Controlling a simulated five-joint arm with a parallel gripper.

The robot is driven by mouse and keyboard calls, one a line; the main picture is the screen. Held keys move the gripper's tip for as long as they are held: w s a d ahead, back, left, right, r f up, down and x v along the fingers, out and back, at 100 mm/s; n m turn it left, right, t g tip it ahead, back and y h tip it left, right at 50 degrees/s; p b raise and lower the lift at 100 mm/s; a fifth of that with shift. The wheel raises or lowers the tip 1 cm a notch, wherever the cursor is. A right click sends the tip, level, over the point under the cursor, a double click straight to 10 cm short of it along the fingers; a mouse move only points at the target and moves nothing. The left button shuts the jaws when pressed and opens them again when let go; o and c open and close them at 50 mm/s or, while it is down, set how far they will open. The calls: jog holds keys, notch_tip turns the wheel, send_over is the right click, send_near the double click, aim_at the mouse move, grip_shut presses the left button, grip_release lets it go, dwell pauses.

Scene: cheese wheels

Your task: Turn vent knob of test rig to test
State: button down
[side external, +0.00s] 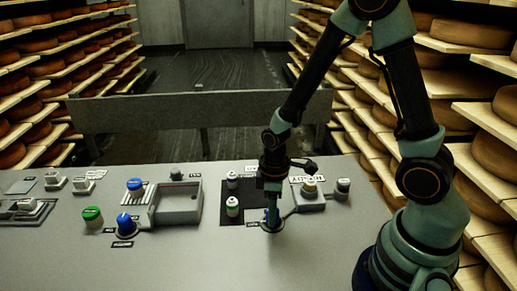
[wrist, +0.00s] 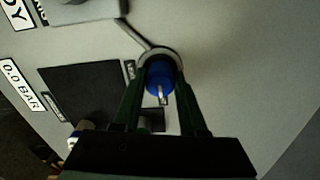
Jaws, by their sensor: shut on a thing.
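The vent knob is a blue round knob (wrist: 158,75) with a pale pointer line, set in a grey ring. In the wrist view the pointer runs toward the bottom of the picture. My gripper (wrist: 161,84) has one finger on each side of the knob and is shut on it. In the side view my gripper (side external: 271,217) points down at the grey ring, and its fingers mostly hide the knob. The knob sits at the front right corner of a dark panel (wrist: 92,92). A label reading 0.0 BAR (wrist: 21,86) lies beyond that panel.
Two small white-topped bottles (side external: 232,206) stand on the dark panel. A grey unit (side external: 311,200) and a dark-capped fixture (side external: 342,188) stand close right of my gripper. Another blue knob (side external: 125,222), a green knob (side external: 92,215) and a grey tray (side external: 176,219) are left. The front bench is clear.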

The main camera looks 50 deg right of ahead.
dwell(0.3)
jog(key=shift+c, duration=2.2)
grip_release()
jog(key=shift+r, duration=0.1)
notch_tip(320, 180, up, 12)
notch_tip(320, 180, up, 11)
jog(key=s+d+m+t, duration=0.1)
jog(key=s+m+t, duration=0.1)
jog(key=m+t, duration=0.3)
jog(key=shift+s+d+r+m+t, duration=0.2)
jog(key=shift+s+m+t, duration=0.1)
jog(key=shift+m, duration=0.6)
